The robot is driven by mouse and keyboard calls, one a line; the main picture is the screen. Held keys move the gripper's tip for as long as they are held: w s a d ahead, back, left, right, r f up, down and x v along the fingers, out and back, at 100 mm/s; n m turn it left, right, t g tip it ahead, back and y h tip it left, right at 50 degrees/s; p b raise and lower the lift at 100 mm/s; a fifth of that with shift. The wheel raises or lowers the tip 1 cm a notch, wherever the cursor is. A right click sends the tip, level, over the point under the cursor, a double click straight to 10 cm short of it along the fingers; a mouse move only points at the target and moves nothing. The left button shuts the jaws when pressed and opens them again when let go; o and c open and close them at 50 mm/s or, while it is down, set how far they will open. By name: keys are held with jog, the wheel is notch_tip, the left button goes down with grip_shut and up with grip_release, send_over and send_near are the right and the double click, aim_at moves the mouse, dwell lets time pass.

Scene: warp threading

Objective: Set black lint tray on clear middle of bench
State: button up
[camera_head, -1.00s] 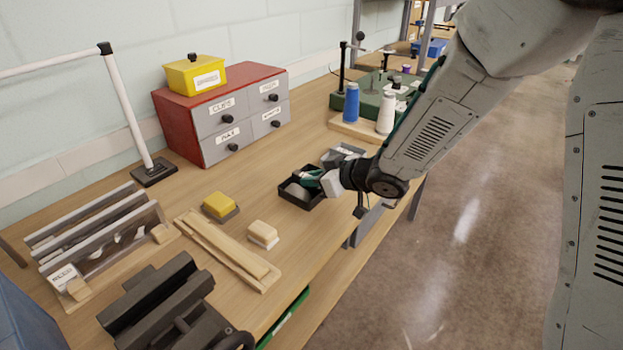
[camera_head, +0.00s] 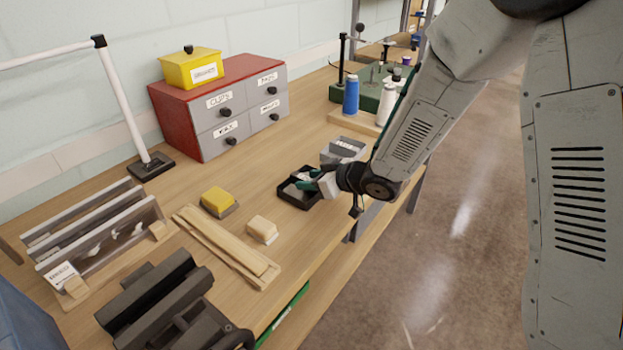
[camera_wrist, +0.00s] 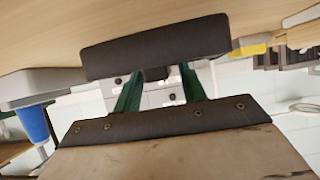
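The black lint tray (camera_head: 301,203) is a small open-topped square tray with a grey filling. In the head view it is near the bench's front edge. My gripper (camera_head: 309,181) reaches over its right side with green fingers. In the wrist view a dark wall (camera_wrist: 155,45), seemingly the tray's, lies across the fingertips of my gripper (camera_wrist: 162,72). The fingers stand apart with background showing between them, and a small dark part sits between their tips. I cannot tell if the tray touches the bench (camera_head: 240,180).
A grey labelled box (camera_head: 343,149) stands just behind the tray. A yellow-topped block (camera_head: 218,200), a pale block (camera_head: 262,229) and a wooden piece (camera_head: 225,245) lie to the left. The red drawer cabinet (camera_head: 180,120) is behind. Bare bench lies between cabinet and tray.

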jog(key=shift+d+r, duration=0.1)
jog(key=shift+r, duration=0.15)
jog(key=v, duration=1.1)
jog(key=shift+s+d+r, duration=0.2)
jog(key=shift+s+d, duration=0.05)
jog(key=s+d+r+m+t+h, duration=0.1)
jog(key=s+d+r+m+h, duration=0.15)
jog(key=d+r+h, duration=0.45)
jog(key=s+d+r+m+h, duration=0.2)
jog(key=d+m+h, duration=0.15)
jog(key=d, duration=0.65)
jog(key=s+r+m+g, duration=0.2)
jog(key=s+g, duration=0.1)
jog(key=s, duration=0.9)
jog(key=s+r+m+g, duration=0.2)
jog(key=s+g, duration=0.2)
jog(key=s, duration=0.7)
jog(key=shift+s+y, duration=0.4)
jog(key=shift+y, duration=0.05)
